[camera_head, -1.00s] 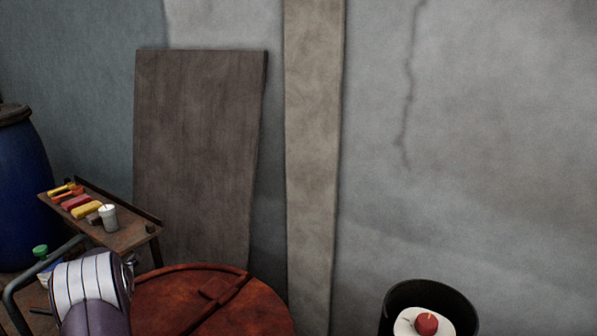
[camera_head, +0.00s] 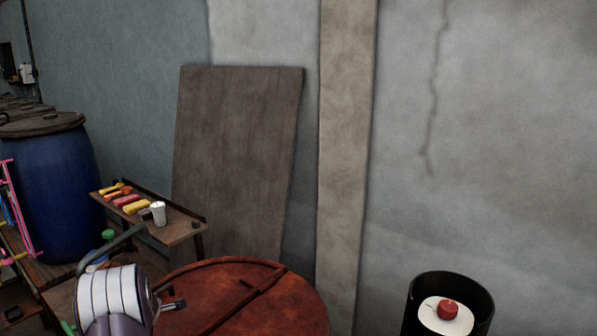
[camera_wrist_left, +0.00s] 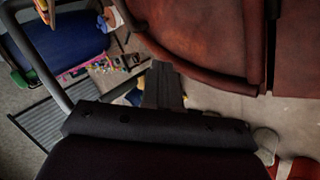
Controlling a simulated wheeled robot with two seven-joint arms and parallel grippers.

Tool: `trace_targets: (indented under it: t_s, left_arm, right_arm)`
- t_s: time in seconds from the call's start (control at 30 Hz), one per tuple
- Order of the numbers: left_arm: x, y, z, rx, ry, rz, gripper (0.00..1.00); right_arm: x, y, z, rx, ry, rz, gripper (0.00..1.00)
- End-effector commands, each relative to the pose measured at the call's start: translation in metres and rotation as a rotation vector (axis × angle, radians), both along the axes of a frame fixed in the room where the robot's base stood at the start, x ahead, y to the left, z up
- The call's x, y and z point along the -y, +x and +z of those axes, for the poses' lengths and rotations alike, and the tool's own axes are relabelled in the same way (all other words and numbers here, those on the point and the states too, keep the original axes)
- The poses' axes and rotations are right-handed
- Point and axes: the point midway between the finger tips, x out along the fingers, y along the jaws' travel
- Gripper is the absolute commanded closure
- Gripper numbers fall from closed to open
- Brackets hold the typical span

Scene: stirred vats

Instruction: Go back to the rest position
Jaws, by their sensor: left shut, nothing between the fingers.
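My left arm comes in at the lower left of the head view, with white rounded bands on a purple-grey link. Its left gripper (camera_head: 173,303) shows as a small dark tip just right of the link, in front of the rust-red round lid (camera_head: 250,300). In the left wrist view the gripper fingers (camera_wrist_left: 163,78) are together, shut and empty, with the rust-red surface (camera_wrist_left: 190,40) beyond them. I cannot tell from these views how far the fingers are from the lid. My right gripper is in neither view.
A small bench (camera_head: 180,232) holds coloured blocks and a white cup (camera_head: 158,212). A blue barrel (camera_head: 55,185) stands at left, a dark board (camera_head: 235,160) leans on the wall. A black container (camera_head: 485,300) with a white disc and red item is lower right.

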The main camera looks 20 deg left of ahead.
Motion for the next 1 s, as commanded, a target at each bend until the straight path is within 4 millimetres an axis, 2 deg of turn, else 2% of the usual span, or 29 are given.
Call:
trace_targets:
  t_s: [0.17, 0.27, 0.37, 0.47, 0.5, 0.6, 0.7, 0.73, 0.83, 1.0]
  left_arm:
    - [0.069, 0.005, -0.019, -0.159, -0.031, -0.332, 1.0]
    - [0.12, 0.002, -0.028, -0.26, -0.046, -0.559, 1.0]
    - [0.184, -0.01, -0.038, -0.38, -0.059, -0.832, 1.0]
    - [0.263, -0.042, -0.049, -0.538, -0.059, -1.19, 1.0]
    - [0.296, -0.063, -0.052, -0.611, -0.052, -1.351, 1.0]
    - [0.361, -0.12, -0.058, -0.787, -0.003, -1.719, 1.0]
    - [0.403, -0.165, -0.063, -0.904, 0.113, -1.988, 1.0]
    - [0.412, -0.169, -0.062, -0.909, 0.156, -2.032, 1.0]
    - [0.432, -0.164, -0.054, -0.884, 0.246, -2.093, 1.0]
    - [0.437, -0.164, -0.051, -0.881, 0.256, -2.108, 1.0]
  right_arm:
    - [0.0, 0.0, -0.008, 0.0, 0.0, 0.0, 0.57]
    - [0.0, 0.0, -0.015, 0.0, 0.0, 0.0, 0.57]
    - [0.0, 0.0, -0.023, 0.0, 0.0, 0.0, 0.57]
    - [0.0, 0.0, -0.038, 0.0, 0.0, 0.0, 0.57]
    - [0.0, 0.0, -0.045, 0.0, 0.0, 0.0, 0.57]
    - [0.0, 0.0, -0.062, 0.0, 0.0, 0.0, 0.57]
    - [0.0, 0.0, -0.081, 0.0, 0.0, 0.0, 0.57]
    - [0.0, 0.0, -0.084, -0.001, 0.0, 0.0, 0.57]
    - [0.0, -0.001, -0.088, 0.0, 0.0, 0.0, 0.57]
    - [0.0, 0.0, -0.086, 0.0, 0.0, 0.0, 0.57]
